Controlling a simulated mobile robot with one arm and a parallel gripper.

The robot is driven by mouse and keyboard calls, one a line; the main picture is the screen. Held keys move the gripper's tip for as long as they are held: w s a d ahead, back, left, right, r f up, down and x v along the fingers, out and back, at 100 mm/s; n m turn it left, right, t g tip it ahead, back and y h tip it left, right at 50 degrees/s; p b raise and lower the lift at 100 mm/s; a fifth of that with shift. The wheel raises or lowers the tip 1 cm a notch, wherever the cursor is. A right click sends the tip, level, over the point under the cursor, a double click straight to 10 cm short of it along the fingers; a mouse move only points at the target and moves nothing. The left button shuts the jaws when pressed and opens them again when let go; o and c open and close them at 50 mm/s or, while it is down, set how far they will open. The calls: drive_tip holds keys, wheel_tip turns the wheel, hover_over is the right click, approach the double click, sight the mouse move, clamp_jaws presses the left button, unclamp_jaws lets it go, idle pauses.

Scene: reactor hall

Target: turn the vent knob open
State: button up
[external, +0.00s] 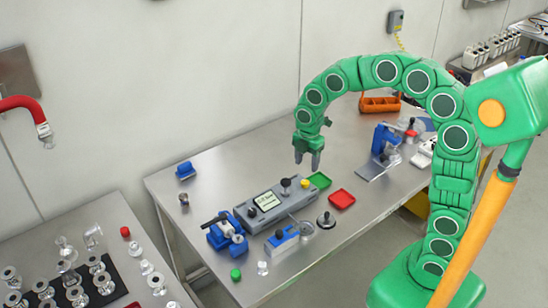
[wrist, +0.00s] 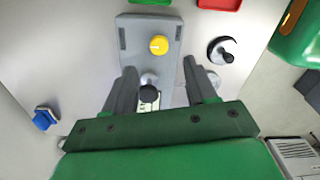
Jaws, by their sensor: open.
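A grey control box (external: 272,206) with a small display lies on the steel table (external: 220,165). It carries a black knob on a stem (external: 286,184), a yellow knob (external: 304,184) and a dark knob (external: 251,212) at its near left end. No readable label shows which one is the vent knob. My gripper (external: 307,161) hangs above the far end of the box, pointing down, open and empty. In the wrist view, the box (wrist: 136,62) lies below the fingers, with the black knob (wrist: 149,93) between them and the yellow knob (wrist: 158,45) beyond. The fingers appear clear of both knobs.
Green (external: 319,180) and red (external: 341,199) trays and a round black-knobbed piece (external: 326,219) sit beside the box. A blue clamp (external: 226,234) and a blue-white block (external: 282,238) stand near its front. A blue stand (external: 384,142) is at the right. Clear table lies behind the box.

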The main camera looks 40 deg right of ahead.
sight(305, 182)
drive_tip(key=shift+f, duration=4)
clamp_jaws()
